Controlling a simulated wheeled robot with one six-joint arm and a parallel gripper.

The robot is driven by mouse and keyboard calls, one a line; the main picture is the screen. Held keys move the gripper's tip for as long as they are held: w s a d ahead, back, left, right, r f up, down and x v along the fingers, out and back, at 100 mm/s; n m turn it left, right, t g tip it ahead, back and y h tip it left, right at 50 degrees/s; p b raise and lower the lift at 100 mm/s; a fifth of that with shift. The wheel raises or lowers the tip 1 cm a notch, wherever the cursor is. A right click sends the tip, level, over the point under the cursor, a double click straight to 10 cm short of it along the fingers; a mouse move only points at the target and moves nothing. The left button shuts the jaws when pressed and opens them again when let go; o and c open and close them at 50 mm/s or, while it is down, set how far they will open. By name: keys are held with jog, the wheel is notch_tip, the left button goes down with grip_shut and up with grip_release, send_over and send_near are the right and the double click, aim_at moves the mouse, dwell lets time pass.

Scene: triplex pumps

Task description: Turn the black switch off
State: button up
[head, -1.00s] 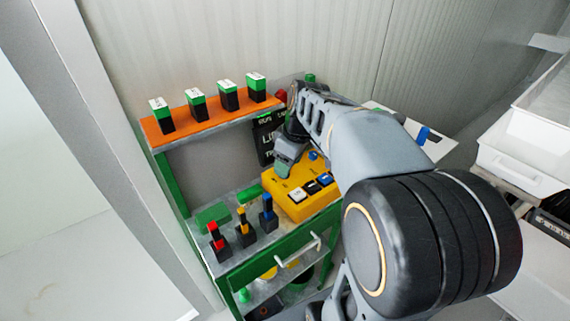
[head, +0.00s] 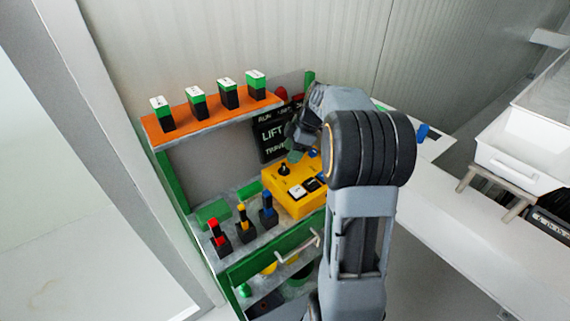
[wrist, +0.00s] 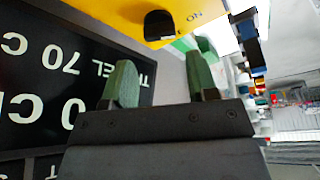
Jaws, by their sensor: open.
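The yellow control box (head: 290,205) stands on the bench. A black toggle with a round knob (head: 283,170) rises from its back left. White (head: 297,191) and black (head: 310,185) buttons lie near its front, with blue partly hidden at the right. In the wrist view a black knob (wrist: 158,25) sits on the yellow face (wrist: 120,12) near the printed word "ON". My gripper (wrist: 162,82) is open and empty, its two green fingers apart, with the knob beyond them. In the head view my gripper (head: 294,150) is just behind the toggle, partly hidden by my arm.
A black sign with white lettering (head: 268,143) stands close behind the box. Red (head: 219,240), yellow (head: 244,222) and blue (head: 267,210) levers stand to the left. An orange shelf (head: 215,124) holds several green-and-black blocks above.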

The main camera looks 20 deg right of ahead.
aim_at(284, 166)
jog(key=shift+x, duration=3)
jog(key=c, duration=0.6)
